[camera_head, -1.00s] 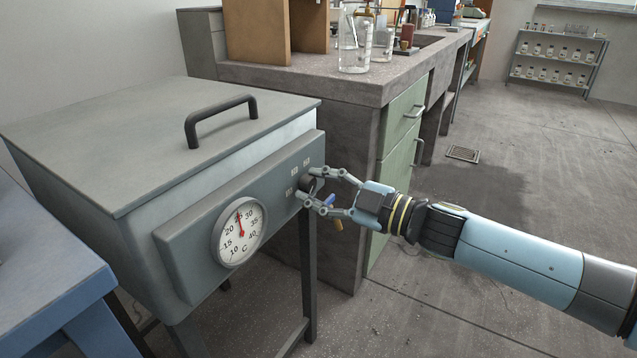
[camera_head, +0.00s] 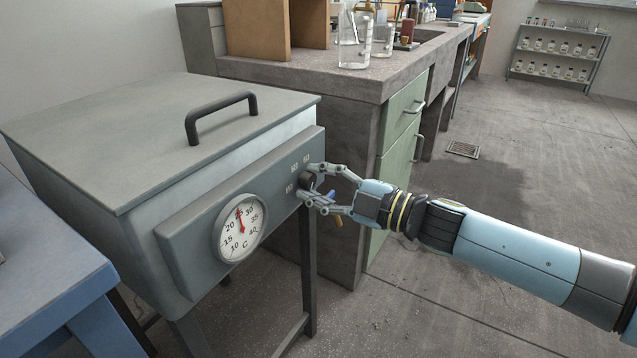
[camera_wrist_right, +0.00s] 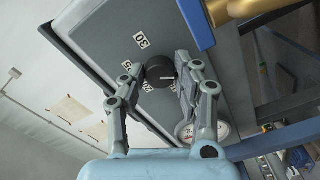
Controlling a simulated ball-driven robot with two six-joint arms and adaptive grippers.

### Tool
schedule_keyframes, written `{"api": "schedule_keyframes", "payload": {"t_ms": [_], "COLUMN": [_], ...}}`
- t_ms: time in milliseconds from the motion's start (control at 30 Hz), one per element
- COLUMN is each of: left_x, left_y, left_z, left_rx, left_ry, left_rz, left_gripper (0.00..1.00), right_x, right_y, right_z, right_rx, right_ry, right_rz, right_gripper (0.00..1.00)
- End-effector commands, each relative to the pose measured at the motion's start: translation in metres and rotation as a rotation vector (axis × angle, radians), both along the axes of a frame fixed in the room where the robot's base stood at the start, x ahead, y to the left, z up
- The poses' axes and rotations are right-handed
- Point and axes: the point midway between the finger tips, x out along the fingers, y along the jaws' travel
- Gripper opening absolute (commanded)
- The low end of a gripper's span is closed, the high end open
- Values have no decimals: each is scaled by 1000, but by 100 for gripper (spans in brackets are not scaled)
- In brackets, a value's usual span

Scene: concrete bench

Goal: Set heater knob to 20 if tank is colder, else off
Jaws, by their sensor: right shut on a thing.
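The grey lidded tank (camera_head: 150,140) stands at the left, with a round white gauge (camera_head: 240,228) on its front panel. The gauge's red needle points almost straight up, close to the 25 mark and past 20. The black heater knob (camera_head: 306,181) sits at the panel's right end among small pale number labels. My right gripper (camera_head: 309,183) is shut on the knob, a finger on either side. In the right wrist view the knob (camera_wrist_right: 160,71) shows a white pointer line towards the right; a 30 label is readable, other labels are partly hidden. My left gripper is out of view.
A blue-handled valve (camera_head: 331,196) sits just below my right gripper. A blue table (camera_head: 50,290) is close at lower left. A stone bench (camera_head: 300,75) with glassware stands behind the tank.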

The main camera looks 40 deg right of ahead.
Motion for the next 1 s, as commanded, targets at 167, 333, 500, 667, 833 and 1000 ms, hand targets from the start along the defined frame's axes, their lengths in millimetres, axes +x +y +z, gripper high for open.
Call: {"api": "schedule_keyframes", "payload": {"t_ms": [167,333,500,667,833,1000], "left_x": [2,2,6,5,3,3], "left_y": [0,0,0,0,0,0], "left_z": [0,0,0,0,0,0], "left_rx": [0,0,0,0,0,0], "left_ry": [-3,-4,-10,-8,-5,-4], "left_rz": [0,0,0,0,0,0], "left_gripper": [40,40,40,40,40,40], "right_x": [-1,0,-1,-13,-43,-75], "right_y": [0,0,0,-5,-17,-30], "right_z": [-1,-1,-1,-2,-2,-2], "right_rx": [-1,0,1,-2,-2,-3], "right_ry": [2,2,1,3,7,6], "right_rz": [0,0,0,1,3,4], "right_gripper": [45,55,55,55,55,55]}}
